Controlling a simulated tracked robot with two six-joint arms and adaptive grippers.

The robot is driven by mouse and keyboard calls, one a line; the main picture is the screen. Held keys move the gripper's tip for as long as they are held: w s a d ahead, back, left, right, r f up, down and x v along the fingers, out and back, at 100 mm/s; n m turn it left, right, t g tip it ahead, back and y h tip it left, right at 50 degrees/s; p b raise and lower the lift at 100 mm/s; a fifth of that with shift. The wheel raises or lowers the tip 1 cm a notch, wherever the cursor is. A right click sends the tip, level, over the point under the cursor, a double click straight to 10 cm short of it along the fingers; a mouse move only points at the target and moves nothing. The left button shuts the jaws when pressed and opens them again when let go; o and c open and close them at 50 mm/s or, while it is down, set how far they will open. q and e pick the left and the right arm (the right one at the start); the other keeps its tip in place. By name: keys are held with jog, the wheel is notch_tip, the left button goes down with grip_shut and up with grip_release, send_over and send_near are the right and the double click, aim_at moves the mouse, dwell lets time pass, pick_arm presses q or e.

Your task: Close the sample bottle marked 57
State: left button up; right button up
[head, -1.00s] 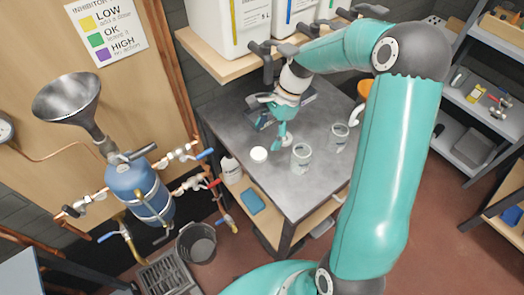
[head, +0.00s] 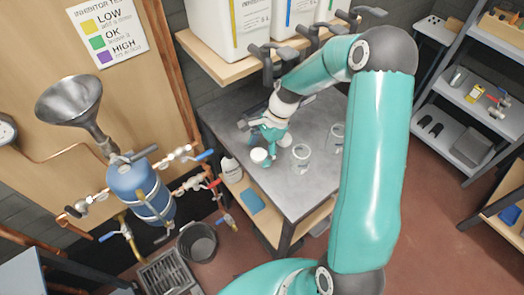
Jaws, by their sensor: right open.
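Two clear glass bottles stand upright on the grey bench. The nearer bottle (head: 301,158) is open at the top, and the farther bottle (head: 336,136) is partly hidden by my arm. Their markings are too small to read, so I cannot tell which is 57. A round white cap (head: 259,155) is near the bench's left front edge. My right gripper (head: 266,149) is open, with its fingers down close around or beside the cap; I cannot tell if they touch it. My left gripper is out of view.
The bench top (head: 300,189) is clear in front of the bottles. A wooden shelf (head: 225,68) with white canisters (head: 230,25) and taps overhangs the bench's back. A black bucket (head: 197,243) stands on the floor to the left.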

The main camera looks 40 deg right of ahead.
aim_at(300, 158)
jog(key=c, duration=0.8)
jog(key=shift+s+r, duration=0.1)
jog(key=shift+s+r, duration=0.35)
jog(key=s+r+b, duration=0.1)
jog(key=s+r, duration=0.2)
jog(key=s, duration=0.3)
jog(key=s+a+r+b, duration=0.1)
jog(key=s+r+b, duration=0.1)
jog(key=s+r, duration=0.2)
jog(key=s, duration=0.3)
jog(key=shift+a, duration=0.25)
jog(key=shift+r, duration=0.1)
